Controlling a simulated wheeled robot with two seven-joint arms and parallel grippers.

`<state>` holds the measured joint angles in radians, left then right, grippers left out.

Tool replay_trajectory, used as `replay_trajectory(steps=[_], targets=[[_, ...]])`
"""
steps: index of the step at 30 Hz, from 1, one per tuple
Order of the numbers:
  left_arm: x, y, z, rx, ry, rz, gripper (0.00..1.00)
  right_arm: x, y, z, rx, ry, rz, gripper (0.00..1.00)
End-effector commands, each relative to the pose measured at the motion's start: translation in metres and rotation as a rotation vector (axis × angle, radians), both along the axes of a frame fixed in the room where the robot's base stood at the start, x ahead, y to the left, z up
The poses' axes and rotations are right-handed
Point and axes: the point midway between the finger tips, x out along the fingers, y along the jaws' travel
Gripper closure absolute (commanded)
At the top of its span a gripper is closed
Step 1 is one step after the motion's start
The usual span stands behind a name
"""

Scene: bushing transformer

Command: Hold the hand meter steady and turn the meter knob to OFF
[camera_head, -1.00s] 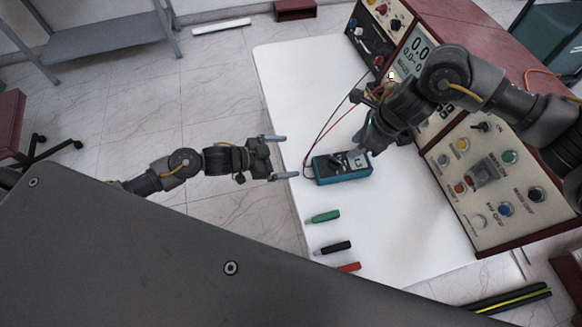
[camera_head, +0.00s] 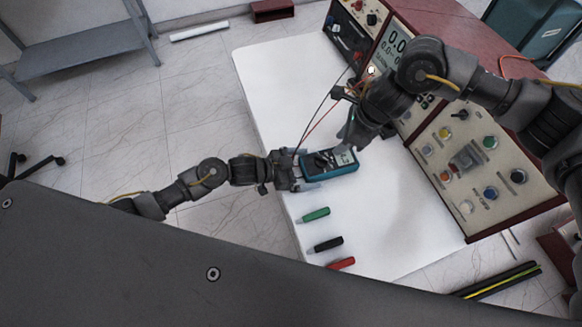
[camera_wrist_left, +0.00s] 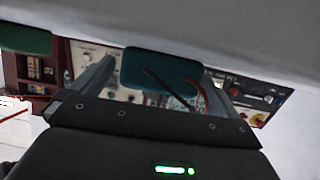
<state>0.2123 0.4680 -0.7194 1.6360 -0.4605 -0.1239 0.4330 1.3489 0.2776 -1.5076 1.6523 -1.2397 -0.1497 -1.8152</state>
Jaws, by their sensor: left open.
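The teal hand meter (camera_head: 343,167) lies on the white table, its dark knob (camera_head: 322,160) and lit display facing up. My left gripper (camera_head: 308,172) is open at the meter's left end, with a finger on either side. In the left wrist view the teal meter body (camera_wrist_left: 160,68) shows between the two spread fingers of my left gripper (camera_wrist_left: 155,80). I cannot tell whether they touch it. My right gripper (camera_head: 353,137) is just above the meter's upper edge, near the display. Its fingertips are too dark and crowded to read. The knob's setting is too small to read.
Green (camera_head: 315,214), black (camera_head: 325,245) and red (camera_head: 341,264) plugs lie below the meter on the white table (camera_head: 400,215). Red and black leads run up from the meter. The control console (camera_head: 500,205) stands along the right side. The table's lower middle is mostly clear.

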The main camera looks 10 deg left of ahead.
Motion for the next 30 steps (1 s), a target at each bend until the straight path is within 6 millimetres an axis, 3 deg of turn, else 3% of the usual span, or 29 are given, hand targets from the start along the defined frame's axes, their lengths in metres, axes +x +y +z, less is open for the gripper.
replay_trajectory(steps=[6,16,30], targets=[[0.009,-0.015,-0.007,0.0,0.0,0.001,0.0,0.0,0.0,0.0,0.0,0.0,0.0,0.64],[0.011,-0.017,-0.009,0.0,0.0,0.001,0.0,0.0,0.0,0.0,0.0,0.0,0.0,0.64],[0.011,-0.017,-0.008,0.0,0.0,0.001,0.58,0.0,0.0,0.0,0.0,0.0,0.0,0.65]])
